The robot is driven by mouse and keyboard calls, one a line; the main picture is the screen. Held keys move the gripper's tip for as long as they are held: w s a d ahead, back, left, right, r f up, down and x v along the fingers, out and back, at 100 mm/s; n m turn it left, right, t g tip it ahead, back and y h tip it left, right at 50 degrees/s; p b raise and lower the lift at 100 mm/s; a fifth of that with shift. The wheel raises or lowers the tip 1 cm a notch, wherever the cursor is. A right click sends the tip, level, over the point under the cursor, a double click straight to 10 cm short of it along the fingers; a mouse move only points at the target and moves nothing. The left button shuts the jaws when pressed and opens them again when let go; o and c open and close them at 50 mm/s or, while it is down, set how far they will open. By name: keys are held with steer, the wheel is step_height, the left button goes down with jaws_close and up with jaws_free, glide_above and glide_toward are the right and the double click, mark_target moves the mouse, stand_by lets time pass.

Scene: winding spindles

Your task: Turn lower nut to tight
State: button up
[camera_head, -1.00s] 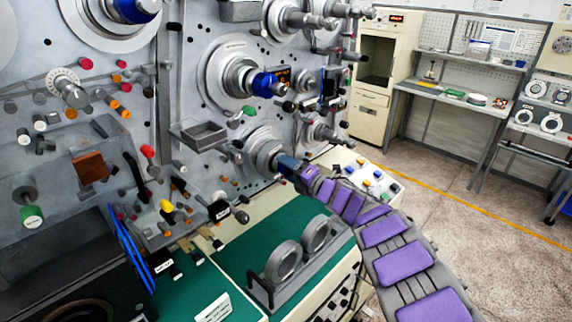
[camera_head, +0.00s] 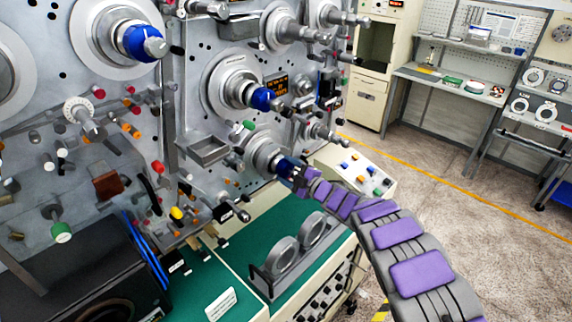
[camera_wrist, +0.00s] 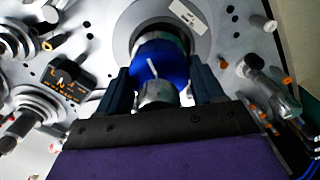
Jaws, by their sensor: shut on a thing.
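The lower nut (camera_head: 284,166) is blue and sits on the lower spindle (camera_head: 262,153) of the grey machine panel. My gripper (camera_head: 296,173) reaches it from the lower right, in front of the panel. In the wrist view the blue nut (camera_wrist: 160,62) lies between the two dark fingers of my gripper (camera_wrist: 160,90), which are shut on its sides. The far side of the nut is hidden.
Another blue nut (camera_head: 262,99) is on the spindle above, and one more (camera_head: 145,42) is at upper left. A grey tray (camera_head: 207,150) juts from the panel. A rack with two rings (camera_head: 284,262) stands on the green bench top. Open floor (camera_head: 450,160) lies to the right.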

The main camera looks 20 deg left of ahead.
steer(key=shift+w+d+f+m+p, duration=0.1)
steer(key=shift+m+p, duration=0.35)
steer(key=shift+m, duration=0.1)
steer(key=shift+d+f+m+p, duration=0.1)
steer(key=shift+m+p, duration=0.3)
steer(key=shift+m, duration=0.15)
steer(key=shift+c, duration=0.4)
steer(key=shift+a+r, duration=0.1)
steer(key=o, duration=1)
steer(key=shift+o, duration=0.2)
steer(key=shift+a, duration=0.1)
steer(key=v, duration=1.7)
steer(key=shift+b, duration=0.45)
